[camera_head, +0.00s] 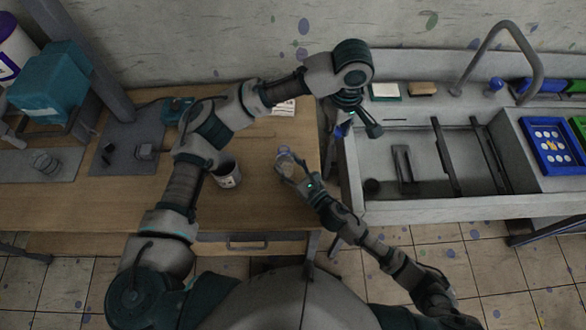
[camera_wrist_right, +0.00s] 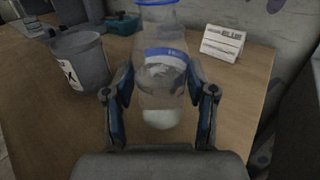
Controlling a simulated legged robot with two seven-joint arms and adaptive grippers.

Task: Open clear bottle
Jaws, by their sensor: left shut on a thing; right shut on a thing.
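The clear bottle (camera_head: 286,160) stands out over the right part of the wooden table in the head view. It fills the middle of the right wrist view (camera_wrist_right: 162,85), upright, with a blue band around it and some blue at its top, which the frame cuts off. My right gripper (camera_wrist_right: 160,108) is shut on the bottle, one finger on each side. My left gripper (camera_head: 357,130) is over the left edge of the sink unit, apart from the bottle. It is shut on a small blue thing (camera_head: 343,130), which may be a cap; its shape is mostly hidden.
A grey mug-like container (camera_head: 228,175) with a label stands left of the bottle. A small white card (camera_head: 283,107) stands at the table's back. The sink unit (camera_head: 460,208) with a tall faucet (camera_head: 500,45) is on the right. A teal machine (camera_head: 50,85) stands far left.

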